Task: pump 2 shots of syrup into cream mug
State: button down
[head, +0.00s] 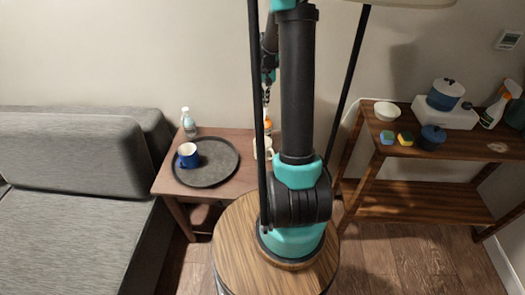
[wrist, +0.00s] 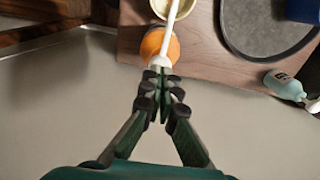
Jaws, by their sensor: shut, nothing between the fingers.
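The syrup bottle is orange with a white pump (wrist: 167,35); in the wrist view its orange body (wrist: 152,45) stands beyond my fingertips. The long white spout reaches across the cream mug (wrist: 185,8), which is cut off by the top edge. My gripper (wrist: 161,76) is shut and empty, its tips at the near end of the white pump head; I cannot tell if they touch it. In the head view the cream mug (head: 268,148) and the orange bottle (head: 268,124) are partly hidden behind my arm. My gripper (head: 266,94) hangs just above the bottle.
A dark round tray (head: 207,176) with a blue mug (head: 186,150) takes up the left of the small table (head: 165,181). A grey sofa (head: 80,150) is left, a wooden shelf (head: 420,185) with several items right.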

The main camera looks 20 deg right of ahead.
jog(key=shift+f, duration=1.35)
jog(key=shift+r, duration=1.6)
jog(key=shift+r, duration=3)
